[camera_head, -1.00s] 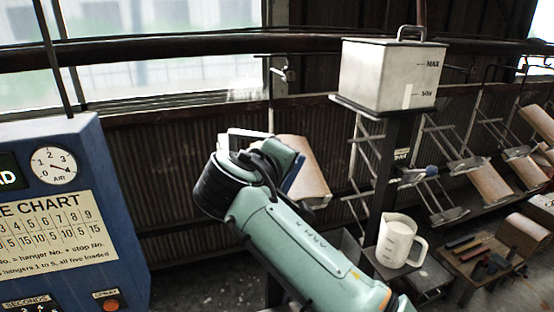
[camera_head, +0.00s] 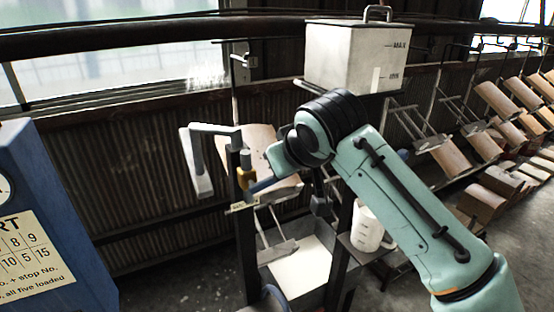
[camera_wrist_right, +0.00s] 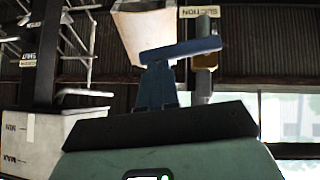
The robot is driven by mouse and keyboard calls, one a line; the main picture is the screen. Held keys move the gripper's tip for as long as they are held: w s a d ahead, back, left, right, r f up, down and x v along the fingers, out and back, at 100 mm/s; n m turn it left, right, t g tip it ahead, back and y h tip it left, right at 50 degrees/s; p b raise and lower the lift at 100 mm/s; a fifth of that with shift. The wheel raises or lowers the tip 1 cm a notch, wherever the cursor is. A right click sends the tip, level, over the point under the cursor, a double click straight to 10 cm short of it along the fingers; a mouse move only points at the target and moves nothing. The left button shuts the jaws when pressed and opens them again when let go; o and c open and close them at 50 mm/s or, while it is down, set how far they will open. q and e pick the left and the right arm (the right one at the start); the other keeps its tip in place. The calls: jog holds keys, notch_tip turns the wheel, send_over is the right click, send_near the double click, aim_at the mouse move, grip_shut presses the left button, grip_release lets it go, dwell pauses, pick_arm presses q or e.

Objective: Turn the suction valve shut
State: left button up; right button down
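The suction valve (camera_head: 246,172) is a brass body on a dark post, under a grey pipe. Its blue lever (camera_head: 262,186) points right, toward my right wrist. In the right wrist view the brass body (camera_wrist_right: 205,60) stands by an upside-down SUCTION label (camera_wrist_right: 199,12), and the lever (camera_wrist_right: 185,50) lies across the tips of my right gripper (camera_wrist_right: 157,68). The fingers look close together at the lever. Whether they grip it or only touch it I cannot tell. My left gripper is out of view.
A grey tank (camera_head: 345,58) marked MAX and MIN stands behind my right arm. A white jug (camera_head: 367,232) sits below it. A blue cabinet (camera_head: 50,225) is at the left. Hangers with wooden seats (camera_head: 450,158) line the right. A grey nozzle (camera_head: 200,170) hangs left of the valve.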

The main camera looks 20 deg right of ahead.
jog(key=shift+d+f+y, duration=0.25)
jog(key=shift+f+y, duration=0.05)
jog(key=shift+f, duration=0.15)
jog(key=shift+d+f, duration=0.1)
jog(key=shift+f, duration=0.05)
dwell(0.3)
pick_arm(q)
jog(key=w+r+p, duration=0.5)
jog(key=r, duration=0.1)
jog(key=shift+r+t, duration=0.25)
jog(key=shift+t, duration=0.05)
pick_arm(e)
jog(key=s+r, duration=0.6)
jog(key=r, duration=0.6)
jog(key=shift+s+d+r, duration=0.15)
jog(key=shift+s+r, duration=0.15)
jog(key=shift+s, duration=0.05)
